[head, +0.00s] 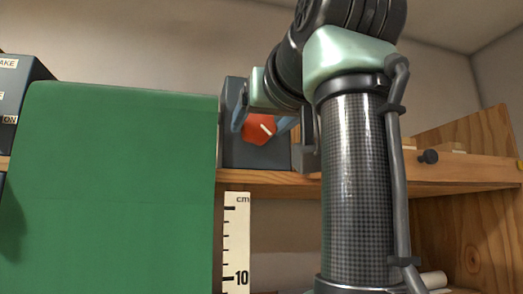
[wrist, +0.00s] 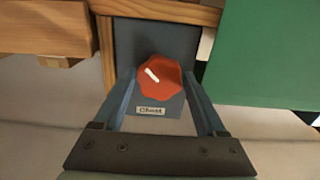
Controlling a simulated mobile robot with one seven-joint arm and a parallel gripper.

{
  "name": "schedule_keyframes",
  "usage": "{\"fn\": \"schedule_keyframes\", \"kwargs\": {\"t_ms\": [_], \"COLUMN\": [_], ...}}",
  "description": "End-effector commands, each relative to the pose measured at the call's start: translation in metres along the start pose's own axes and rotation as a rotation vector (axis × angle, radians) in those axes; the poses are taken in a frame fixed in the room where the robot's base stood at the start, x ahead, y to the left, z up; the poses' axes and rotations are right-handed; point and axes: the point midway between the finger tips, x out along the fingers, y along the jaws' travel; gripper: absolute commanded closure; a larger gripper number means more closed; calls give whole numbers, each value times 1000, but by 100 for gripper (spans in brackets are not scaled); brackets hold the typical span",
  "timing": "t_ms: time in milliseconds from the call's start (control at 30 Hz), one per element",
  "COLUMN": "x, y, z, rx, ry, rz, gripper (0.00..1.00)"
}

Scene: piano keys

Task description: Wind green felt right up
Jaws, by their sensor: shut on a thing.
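The green felt (head: 115,190) hangs as a broad sheet at left in the head view. It runs down past the 10 mark of the ruler and out of the frame, so its lower edge is hidden. It also shows at upper right in the wrist view (wrist: 265,55). A red knob (head: 259,129) with a white pointer line sits on a dark grey box (head: 248,153). In the wrist view the knob (wrist: 168,82) has its line tilted to the upper left. My gripper (wrist: 160,76) is shut on the knob, one blue finger on each side.
A white cm ruler (head: 236,245) stands just right of the felt. A dark labelled box (head: 22,85) is at far left. A wooden shelf (head: 440,172) runs behind my arm, with a black peg (head: 428,157) on it. A white roll (head: 434,280) lies low at right.

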Motion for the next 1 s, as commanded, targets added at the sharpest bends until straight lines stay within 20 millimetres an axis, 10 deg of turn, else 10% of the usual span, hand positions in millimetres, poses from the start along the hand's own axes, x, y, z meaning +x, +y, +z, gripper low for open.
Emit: {"fn": "schedule_keyframes", "kwargs": {"t_ms": [1000], "x": [0], "y": [3], "z": [-2], "rx": [-801], "ry": [2], "rz": [4], "gripper": [82]}}
